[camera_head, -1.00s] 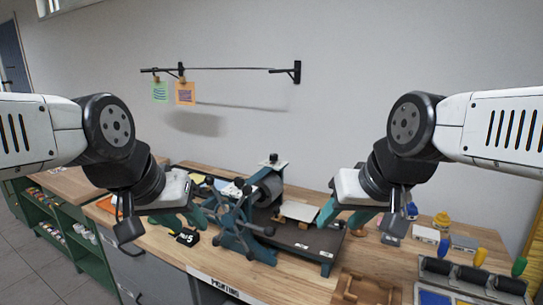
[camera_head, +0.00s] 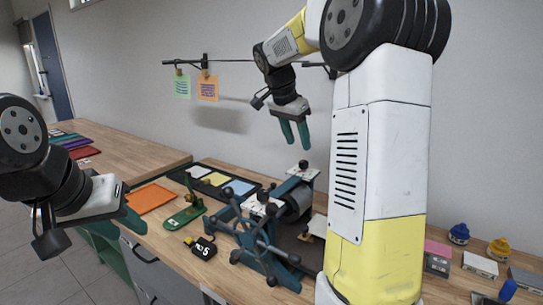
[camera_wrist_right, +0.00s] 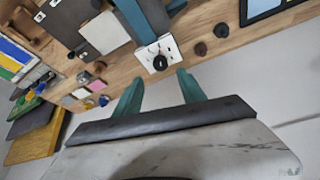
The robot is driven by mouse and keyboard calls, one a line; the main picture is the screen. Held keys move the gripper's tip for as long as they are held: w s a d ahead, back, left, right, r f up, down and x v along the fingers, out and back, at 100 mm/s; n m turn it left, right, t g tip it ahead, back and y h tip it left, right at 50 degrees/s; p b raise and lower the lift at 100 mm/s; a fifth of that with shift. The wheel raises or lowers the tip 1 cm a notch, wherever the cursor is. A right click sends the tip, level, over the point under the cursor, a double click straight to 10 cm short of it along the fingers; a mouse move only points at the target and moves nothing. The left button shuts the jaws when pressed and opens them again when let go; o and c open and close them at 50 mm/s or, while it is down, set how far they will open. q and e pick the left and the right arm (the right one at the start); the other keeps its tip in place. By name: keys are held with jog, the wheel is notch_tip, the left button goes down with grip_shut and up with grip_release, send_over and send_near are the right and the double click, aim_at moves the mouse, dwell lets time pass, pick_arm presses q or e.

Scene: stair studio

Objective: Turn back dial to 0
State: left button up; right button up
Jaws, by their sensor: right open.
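The press (camera_head: 262,235) has a teal frame, a roller and a spoked wheel. The back dial (camera_head: 303,165) is a black knob on a white plate at the press's far top. In the right wrist view this dial (camera_wrist_right: 160,62) lies just beyond the fingertips, between their lines and untouched. My right gripper (camera_head: 295,146) points down above the back dial, open and empty; it also shows in the right wrist view (camera_wrist_right: 159,77). A second black knob (camera_head: 271,209) sits on the nearer side. My left gripper (camera_head: 122,226) is open and empty at the left, away from the press.
A small black counter (camera_head: 203,248) stands left of the press. A green stand (camera_head: 188,212), an orange sheet (camera_head: 150,198) and a dark tray (camera_head: 215,180) lie left of it. Ink jars (camera_head: 459,234) stand at right. My right arm hides part of the bench.

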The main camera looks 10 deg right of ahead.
aim_at(303, 162)
jog(key=x, duration=0.7)
jog(key=shift+w+d+f, duration=0.15)
jog(key=shift+w+f, duration=0.05)
jog(key=shift+f, duration=0.15)
grip_shut()
